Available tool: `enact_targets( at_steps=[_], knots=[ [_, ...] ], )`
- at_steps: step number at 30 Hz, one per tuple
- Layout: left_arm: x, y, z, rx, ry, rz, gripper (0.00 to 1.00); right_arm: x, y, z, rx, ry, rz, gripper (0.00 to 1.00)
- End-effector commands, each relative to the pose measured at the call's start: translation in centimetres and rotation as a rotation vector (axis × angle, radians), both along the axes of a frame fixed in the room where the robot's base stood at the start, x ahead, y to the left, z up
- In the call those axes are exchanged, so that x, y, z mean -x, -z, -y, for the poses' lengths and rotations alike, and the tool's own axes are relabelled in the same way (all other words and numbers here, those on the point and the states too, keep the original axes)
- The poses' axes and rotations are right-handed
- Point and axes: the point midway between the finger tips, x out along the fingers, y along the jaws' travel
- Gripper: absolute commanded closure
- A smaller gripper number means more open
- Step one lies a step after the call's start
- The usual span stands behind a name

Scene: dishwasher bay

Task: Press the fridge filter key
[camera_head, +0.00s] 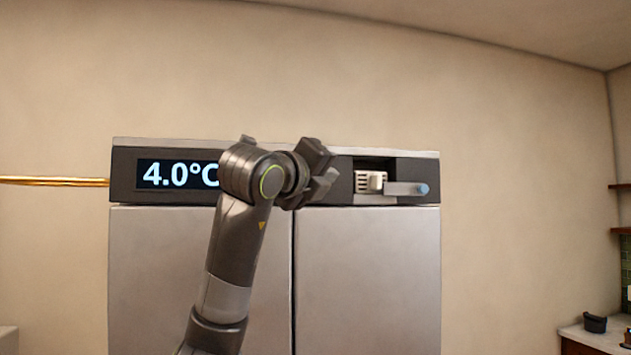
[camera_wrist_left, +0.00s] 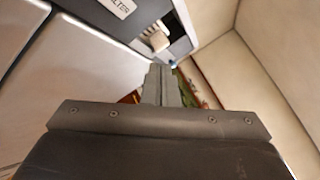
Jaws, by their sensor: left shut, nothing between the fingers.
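The fridge (camera_head: 370,265) has a dark top panel with a lit "4.0°C" display (camera_head: 165,174), partly covered by my left arm. A pale plate (camera_wrist_left: 118,6) with lettering ending in "LTER" is cut off by the top edge of the left wrist view. Beside it is a dark recess with a small beige block (camera_head: 376,180), which also shows in the left wrist view (camera_wrist_left: 158,39). My left gripper (camera_head: 322,178) is in front of the panel, left of the recess. Its fingers (camera_wrist_left: 164,85) are shut and empty. I cannot tell whether they touch the panel. My right gripper is out of view.
A grey flap or bar with a bluish end (camera_head: 420,189) sticks out at the recess's right side. A golden rail (camera_head: 55,181) runs along the wall at left. A counter with a dark container (camera_head: 594,322) stands at the far right.

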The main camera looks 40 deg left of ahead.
Motion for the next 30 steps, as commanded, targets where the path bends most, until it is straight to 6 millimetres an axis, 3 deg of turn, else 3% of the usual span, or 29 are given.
enact_targets(
  at_steps=[15,30],
  knots=[
    [-4.4,-0.1,-5.1,0.0,0.0,-0.003,1.0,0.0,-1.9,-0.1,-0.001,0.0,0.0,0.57],
    [-5.2,0.0,-6.1,0.0,0.0,0.0,1.0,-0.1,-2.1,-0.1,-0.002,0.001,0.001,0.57]
  ],
)
